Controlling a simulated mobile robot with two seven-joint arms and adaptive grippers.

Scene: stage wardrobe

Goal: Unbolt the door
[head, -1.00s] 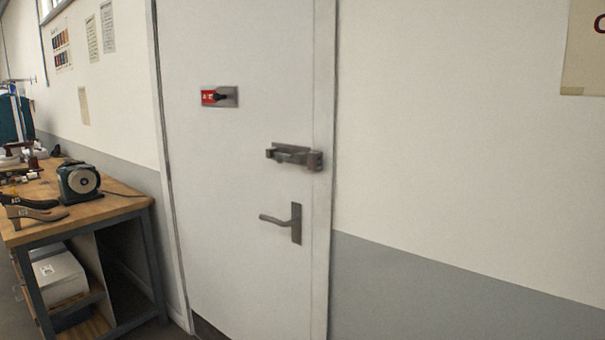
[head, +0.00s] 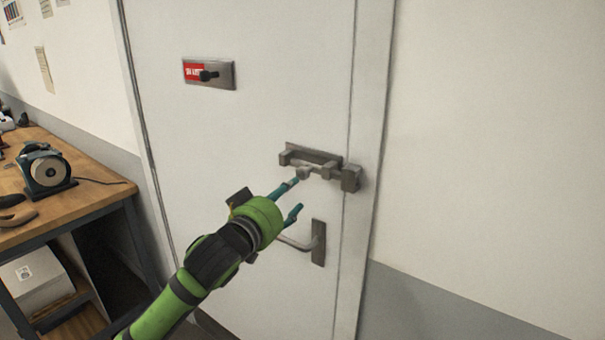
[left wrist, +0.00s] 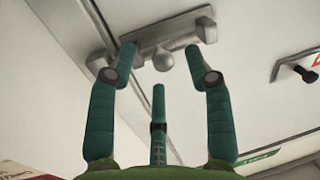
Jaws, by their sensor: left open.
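The white door (head: 240,130) is closed. Its grey slide bolt (head: 312,156) is mounted near the right edge, and the bar reaches a block-shaped keeper (head: 351,178) at the frame. The bolt's round knob (head: 304,173) sticks out toward me. My left gripper (head: 297,195), with teal fingers, is open just in front of and below the bolt. In the left wrist view, the knob (left wrist: 163,61) shows between the two outer fingertips (left wrist: 160,50), with no clear grip on it. Whether any finger touches the bolt is unclear. My right gripper is not in view.
A lever handle (head: 318,243) sits below the bolt, partly behind my left gripper. A red-marked plate with a black knob (head: 208,75) is higher on the door. A wooden workbench (head: 85,189) with a grinder-like machine (head: 46,170) stands left. The wall at right is clear.

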